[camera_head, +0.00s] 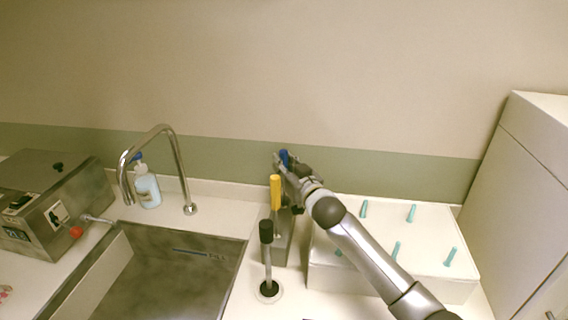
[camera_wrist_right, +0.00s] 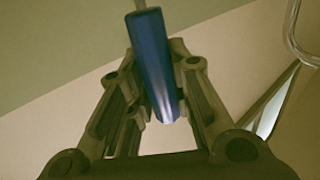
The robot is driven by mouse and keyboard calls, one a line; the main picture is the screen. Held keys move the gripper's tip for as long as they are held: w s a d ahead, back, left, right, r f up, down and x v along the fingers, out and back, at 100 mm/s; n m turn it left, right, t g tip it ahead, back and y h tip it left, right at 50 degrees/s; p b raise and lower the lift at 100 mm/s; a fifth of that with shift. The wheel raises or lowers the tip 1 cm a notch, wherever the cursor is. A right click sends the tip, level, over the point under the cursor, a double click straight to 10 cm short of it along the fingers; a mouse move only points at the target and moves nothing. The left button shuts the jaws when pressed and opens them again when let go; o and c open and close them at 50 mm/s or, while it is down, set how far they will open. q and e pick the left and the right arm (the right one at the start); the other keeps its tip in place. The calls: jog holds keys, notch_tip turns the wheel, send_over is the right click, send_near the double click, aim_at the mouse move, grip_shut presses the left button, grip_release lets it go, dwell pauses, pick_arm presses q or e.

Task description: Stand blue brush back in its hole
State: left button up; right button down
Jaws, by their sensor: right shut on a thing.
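The blue brush (camera_head: 284,156) is in my right gripper (camera_head: 284,166), in the head view held up near the back wall. In the right wrist view the blue handle (camera_wrist_right: 152,62) stands between the two fingers (camera_wrist_right: 160,100), which are shut on it. A yellow-handled brush (camera_head: 275,190) stands just in front, at a grey holder block (camera_head: 283,248). The holes in the holder's top are hidden behind the arm and the yellow brush. I cannot tell whether the blue brush's lower end is in a hole. My left gripper is not in view.
A black-handled tool (camera_head: 267,255) stands upright in a round white base in front of the holder. A white box (camera_head: 400,278) with several teal pegs lies under my right arm. The sink (camera_head: 170,265), tap (camera_head: 178,165) and soap bottle (camera_head: 147,188) are to the left.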

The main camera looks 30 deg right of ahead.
jog(key=c, duration=1.3)
grip_release()
jog(key=shift+r, duration=0.1)
jog(key=s+b, duration=0.2)
jog(key=s, duration=1)
jog(key=shift+a, duration=0.15)
